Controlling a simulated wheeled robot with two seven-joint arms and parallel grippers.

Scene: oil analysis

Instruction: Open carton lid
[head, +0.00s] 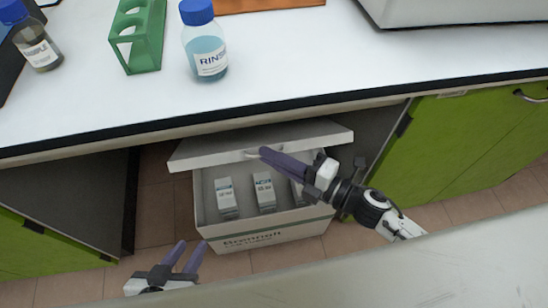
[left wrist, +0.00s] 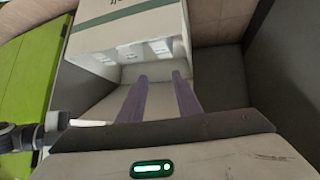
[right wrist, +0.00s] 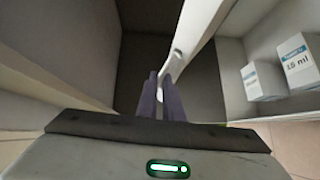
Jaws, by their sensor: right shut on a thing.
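A white carton (head: 265,232) with a green stripe sits in the open space under the bench. Its white lid (head: 215,152) is raised off the front and stands above the carton's back part, leaving the inside visible. Small labelled boxes stand inside: one at the left (head: 227,196), one in the middle (head: 265,191), and another partly hidden by my right gripper. My right gripper (head: 264,153) is shut on the lid's small handle (right wrist: 177,55), at the lid's edge. My left gripper (head: 192,246) is open and empty, in front of the carton's lower left; its separated fingers show in the left wrist view (left wrist: 160,78).
The bench top (head: 290,65) overhangs the carton. On it stand a blue-capped RINSE bottle (head: 205,45), a green rack (head: 138,35) and a dark sample bottle (head: 36,45). Green cabinet doors (head: 450,130) flank the opening. Tiled floor lies left of the carton.

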